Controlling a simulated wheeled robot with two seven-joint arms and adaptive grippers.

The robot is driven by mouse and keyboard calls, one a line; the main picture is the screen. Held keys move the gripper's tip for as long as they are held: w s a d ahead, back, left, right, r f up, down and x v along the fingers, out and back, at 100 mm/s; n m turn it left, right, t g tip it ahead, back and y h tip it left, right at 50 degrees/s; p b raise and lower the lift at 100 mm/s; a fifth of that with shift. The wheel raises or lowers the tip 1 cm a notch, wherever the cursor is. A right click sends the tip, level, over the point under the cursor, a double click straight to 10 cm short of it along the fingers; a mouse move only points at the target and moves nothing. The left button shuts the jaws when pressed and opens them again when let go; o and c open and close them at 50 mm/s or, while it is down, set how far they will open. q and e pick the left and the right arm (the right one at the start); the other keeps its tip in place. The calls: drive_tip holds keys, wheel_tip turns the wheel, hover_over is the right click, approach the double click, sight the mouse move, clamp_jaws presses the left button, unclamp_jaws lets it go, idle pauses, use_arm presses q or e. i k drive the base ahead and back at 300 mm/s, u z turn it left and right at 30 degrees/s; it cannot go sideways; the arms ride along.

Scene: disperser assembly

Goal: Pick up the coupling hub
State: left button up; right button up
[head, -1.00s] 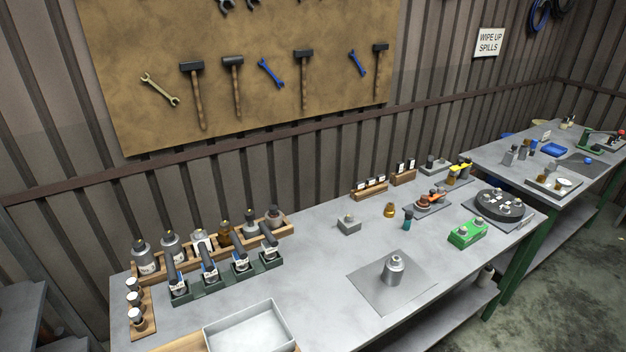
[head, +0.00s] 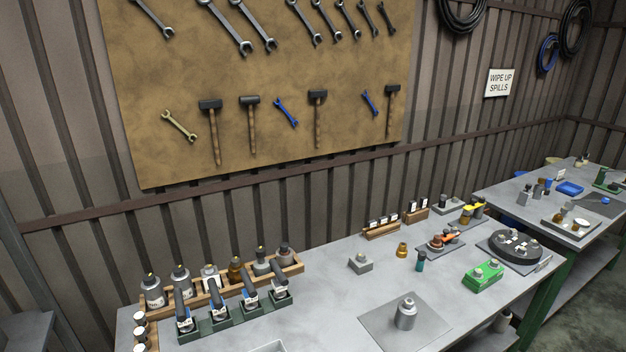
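I cannot tell for certain which part is the coupling hub. A silver, stepped cylindrical part (head: 405,317) stands upright on a flat grey mat (head: 378,325) near the front of the workbench. A small brass part (head: 402,250) and a teal-bodied small cylinder (head: 420,262) stand further back. A grey block with a round top piece (head: 360,263) is to their left. Neither of my grippers is in the head view.
Bottles in a wooden rack (head: 295,267) and dark tools in a green holder (head: 238,318) fill the bench's left. A green box (head: 484,274) and a round black fixture (head: 515,246) stand at right. The bench (head: 318,290) is bare in the middle.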

sight(405, 320)
drive_tip(key=z, duration=0.9)
